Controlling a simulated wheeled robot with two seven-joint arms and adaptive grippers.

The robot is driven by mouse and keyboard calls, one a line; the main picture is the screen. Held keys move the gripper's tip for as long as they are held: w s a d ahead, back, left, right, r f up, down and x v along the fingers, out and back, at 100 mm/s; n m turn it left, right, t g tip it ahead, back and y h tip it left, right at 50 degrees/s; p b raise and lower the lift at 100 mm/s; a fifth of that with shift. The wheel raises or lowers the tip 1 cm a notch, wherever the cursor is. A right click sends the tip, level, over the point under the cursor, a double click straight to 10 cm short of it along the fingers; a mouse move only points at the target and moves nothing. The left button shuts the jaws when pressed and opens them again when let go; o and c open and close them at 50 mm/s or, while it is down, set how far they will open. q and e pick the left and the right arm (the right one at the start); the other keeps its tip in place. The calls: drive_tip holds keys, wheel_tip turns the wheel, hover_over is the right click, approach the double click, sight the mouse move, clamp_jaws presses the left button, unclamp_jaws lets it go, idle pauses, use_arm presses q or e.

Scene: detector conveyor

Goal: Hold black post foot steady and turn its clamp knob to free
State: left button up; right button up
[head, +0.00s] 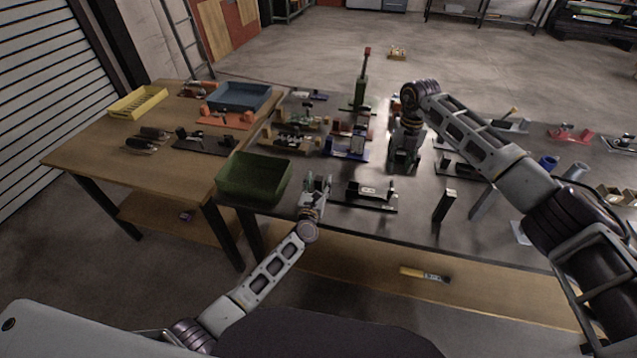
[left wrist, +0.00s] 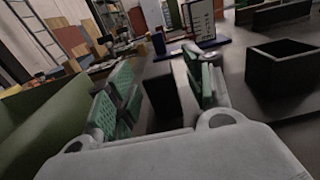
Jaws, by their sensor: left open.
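A black fixture (head: 372,199), seemingly the post foot, lies near the front edge of the dark table, with upright parts and a pale label. My left gripper (head: 316,184) is open at its left end. In the left wrist view a dark upright block (left wrist: 163,96) shows between the green-padded fingers (left wrist: 160,100), with no clear contact. A black open-topped block (left wrist: 283,68) stands to the right there. My right gripper (head: 404,160) points down over the table behind the fixture; its opening is unclear. I cannot make out the clamp knob.
A green bin (head: 253,178) stands left of my left gripper. A blue-based fixture (head: 346,150) is behind the black one, and a black post (head: 444,205) stands to its right. A green post with a red top (head: 362,82) rises farther back.

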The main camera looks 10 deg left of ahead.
use_arm(q)
clamp_jaws()
idle(0.3)
use_arm(e)
drive_tip(key=shift+c, duration=0.5)
